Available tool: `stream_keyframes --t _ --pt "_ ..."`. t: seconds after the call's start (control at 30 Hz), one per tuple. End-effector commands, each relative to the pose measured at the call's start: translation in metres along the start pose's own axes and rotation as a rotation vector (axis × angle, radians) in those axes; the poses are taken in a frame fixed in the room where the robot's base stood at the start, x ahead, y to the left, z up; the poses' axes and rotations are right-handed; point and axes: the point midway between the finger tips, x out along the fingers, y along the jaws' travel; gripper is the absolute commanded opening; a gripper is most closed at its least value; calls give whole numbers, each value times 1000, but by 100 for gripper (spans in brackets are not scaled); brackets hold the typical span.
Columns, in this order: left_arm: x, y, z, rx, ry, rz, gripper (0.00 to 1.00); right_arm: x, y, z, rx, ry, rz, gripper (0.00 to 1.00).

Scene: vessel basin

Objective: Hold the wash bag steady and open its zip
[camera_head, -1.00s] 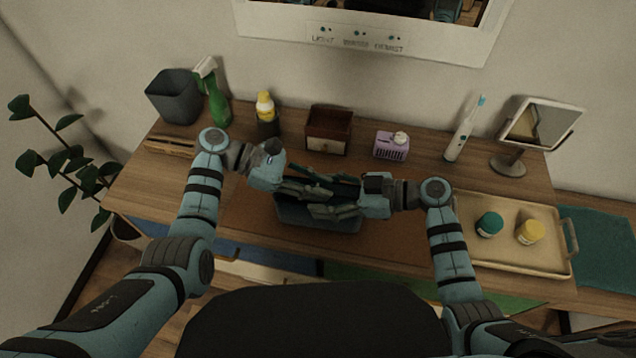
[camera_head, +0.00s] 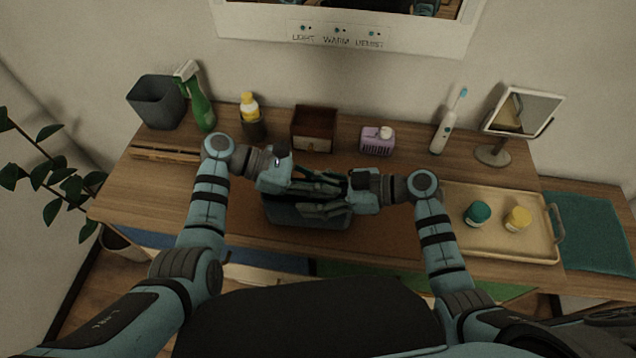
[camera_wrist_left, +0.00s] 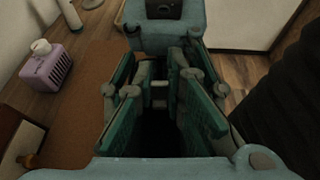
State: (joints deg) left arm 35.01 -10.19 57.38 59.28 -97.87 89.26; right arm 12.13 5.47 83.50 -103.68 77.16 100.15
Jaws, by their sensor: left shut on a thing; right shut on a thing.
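The wash bag (camera_head: 298,217) is a dark blue-grey pouch on the brown mat at the middle of the counter. Both grippers cover most of its top. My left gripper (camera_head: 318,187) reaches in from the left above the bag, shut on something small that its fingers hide. My right gripper (camera_head: 328,207) reaches in from the right, shut low at the bag's near upper side. The fingers of the two grippers overlap closely. In the left wrist view, the left fingers (camera_wrist_left: 158,100) face my right gripper, with a dark area between them. The zip and its pull cannot be made out.
Behind the bag stand a wooden drawer box (camera_head: 314,130), a purple container (camera_head: 377,142), a yellow-capped bottle (camera_head: 250,112) and a green spray bottle (camera_head: 200,108). A tray (camera_head: 500,245) with two jars lies right. A mirror (camera_head: 520,112) and toothbrush (camera_head: 446,125) stand behind it.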

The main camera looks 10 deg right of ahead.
Motion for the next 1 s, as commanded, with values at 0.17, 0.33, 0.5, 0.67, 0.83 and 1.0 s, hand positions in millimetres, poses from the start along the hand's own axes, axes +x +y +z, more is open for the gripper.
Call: stream_keyframes --t 0.17,0.33,0.5,0.67,0.83,1.0 --pt "0 -1 0 0 -2 -4 22 0 0 3 3 -6 2 27" --pt "0 0 0 0 -1 -2 22 0 0 3 2 -6 2 27" --pt "-5 0 0 0 0 -1 22 0 0 3 2 -6 1 27" --pt "-37 0 -1 1 3 0 22 0 0 3 1 -6 1 27" --pt "-86 -1 0 2 2 1 22 0 0 3 1 -6 1 27" --pt "-116 -2 0 1 0 -1 22 0 0 3 1 -6 1 27"
